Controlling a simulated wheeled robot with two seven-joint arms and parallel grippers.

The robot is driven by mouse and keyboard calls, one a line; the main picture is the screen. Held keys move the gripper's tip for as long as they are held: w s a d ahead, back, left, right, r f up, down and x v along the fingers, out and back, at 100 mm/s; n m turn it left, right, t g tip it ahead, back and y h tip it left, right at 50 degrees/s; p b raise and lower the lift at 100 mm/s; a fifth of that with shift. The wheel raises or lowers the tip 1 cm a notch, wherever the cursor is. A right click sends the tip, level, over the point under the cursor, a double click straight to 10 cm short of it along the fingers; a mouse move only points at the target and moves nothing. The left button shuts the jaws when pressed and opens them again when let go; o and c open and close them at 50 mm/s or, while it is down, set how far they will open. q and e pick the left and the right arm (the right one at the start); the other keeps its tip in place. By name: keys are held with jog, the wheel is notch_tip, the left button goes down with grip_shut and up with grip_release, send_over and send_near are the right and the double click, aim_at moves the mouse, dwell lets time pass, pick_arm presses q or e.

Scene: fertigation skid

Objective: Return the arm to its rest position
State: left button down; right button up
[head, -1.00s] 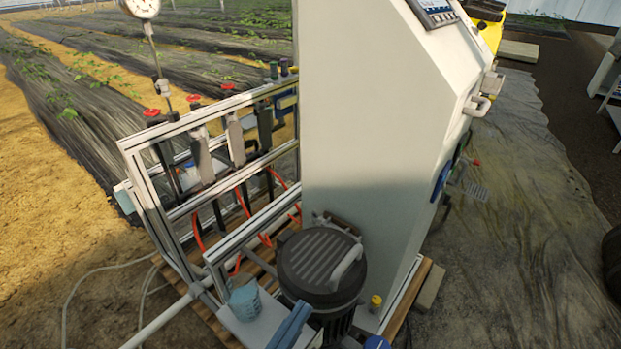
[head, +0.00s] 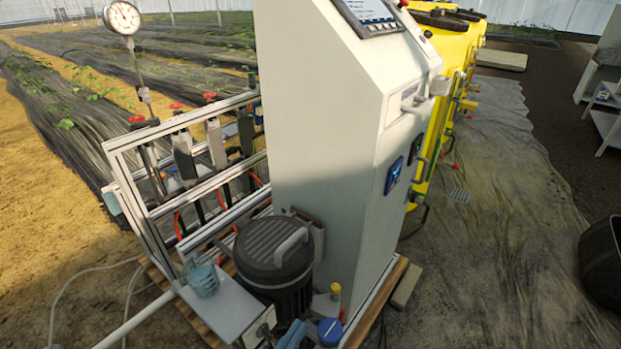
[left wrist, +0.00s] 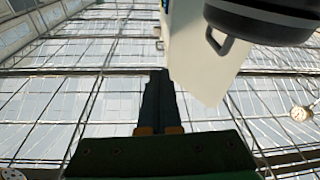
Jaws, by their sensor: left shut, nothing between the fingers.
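My left gripper (left wrist: 158,76) shows in the left wrist view as two dark fingers lying together, with nothing between them. The fingers point toward the roof, left of a pale panel (left wrist: 205,55) and a dark round body (left wrist: 265,20). In the head view I cannot clearly make out this gripper or its arm. My right gripper is not in view.
The grey control cabinet (head: 320,150) stands mid-view. In front are a black lidded canister (head: 275,258), a blue beaker (head: 202,280) on a white shelf and a blue cap (head: 330,331). A valve frame (head: 190,212) is left; yellow tanks (head: 445,45) are behind.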

pick_arm(q)
jog(key=s+a+f+g+y+p, duration=0.1)
jog(key=a+f+g+y, duration=0.15)
jog(key=f, duration=0.55)
jog(key=s+a+f+n+g+y, duration=0.1)
jog(key=a+f+g+y, duration=0.2)
jog(key=f, duration=0.6)
jog(key=s+a+f+g+y+p, duration=0.15)
jog(key=a+f, duration=0.25)
jog(key=f, duration=0.4)
jog(key=s+a+f+g+y, duration=0.1)
jog(key=s+a+f+g, duration=0.1)
jog(key=s, duration=0.5)
jog(key=s+a+f+n+g+y, duration=0.1)
jog(key=s+a+f+g, duration=0.1)
jog(key=s+f+g, duration=0.2)
jog(key=s+a+f+g+y, duration=0.2)
jog(key=s+f, duration=0.4)
jog(key=s, duration=0.3)
jog(key=shift+s+a+n+g, duration=0.3)
jog(key=shift+s+a+g, duration=0.1)
jog(key=shift+g, duration=0.2)
jog(key=shift+w, duration=0.1)
